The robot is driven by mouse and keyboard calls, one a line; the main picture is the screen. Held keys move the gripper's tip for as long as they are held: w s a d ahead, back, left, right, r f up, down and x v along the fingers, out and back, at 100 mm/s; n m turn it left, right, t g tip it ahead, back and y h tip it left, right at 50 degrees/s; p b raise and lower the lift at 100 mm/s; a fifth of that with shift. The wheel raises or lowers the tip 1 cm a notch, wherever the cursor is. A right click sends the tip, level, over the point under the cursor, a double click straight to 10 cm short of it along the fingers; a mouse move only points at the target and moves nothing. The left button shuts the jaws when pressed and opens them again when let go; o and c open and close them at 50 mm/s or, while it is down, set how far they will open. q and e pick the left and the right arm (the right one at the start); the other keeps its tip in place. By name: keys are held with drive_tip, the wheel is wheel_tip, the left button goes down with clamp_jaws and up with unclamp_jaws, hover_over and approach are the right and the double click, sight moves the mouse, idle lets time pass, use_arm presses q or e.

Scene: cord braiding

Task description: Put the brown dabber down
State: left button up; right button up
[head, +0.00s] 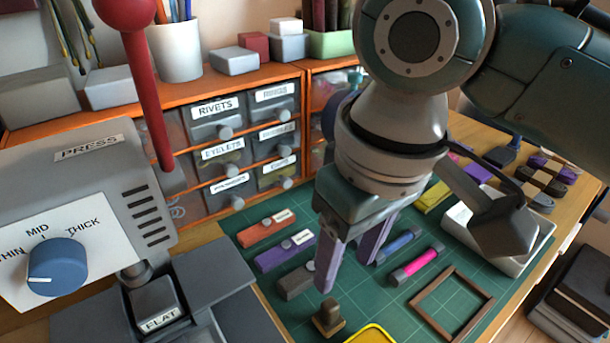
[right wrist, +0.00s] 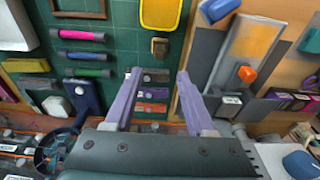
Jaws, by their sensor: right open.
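The brown dabber (head: 328,318) stands upright on the green cutting mat (head: 385,297), by the mat's near left part. It also shows in the right wrist view (right wrist: 160,47), beyond my fingertips and close to a yellow-rimmed piece (right wrist: 162,26). My right gripper (head: 347,268) hangs above the mat with its two purple fingers apart and nothing between them. In the right wrist view my open fingers (right wrist: 158,74) are clear of the dabber. My left gripper is not in view.
A grey press (head: 90,160) with a red lever stands at the left. Orange, purple and dark labelled blocks lie behind the dabber. Blue (head: 400,245) and pink (head: 415,266) cord spools and a wooden frame (head: 452,303) lie to the right. A white tray (head: 535,250) stands further right.

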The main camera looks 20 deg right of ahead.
drive_tip(key=s+a+f+y, duration=0.2)
drive_tip(key=s+a, duration=0.1)
drive_tip(key=s, duration=0.2)
drive_tip(key=s+d+m+t+h, duration=0.2)
drive_tip(key=s+d, duration=0.7)
drive_tip(key=d, duration=0.1)
drive_tip(key=shift+s+d, duration=0.3)
drive_tip(key=shift+s, duration=0.1)
drive_tip(key=shift+r, duration=0.1)
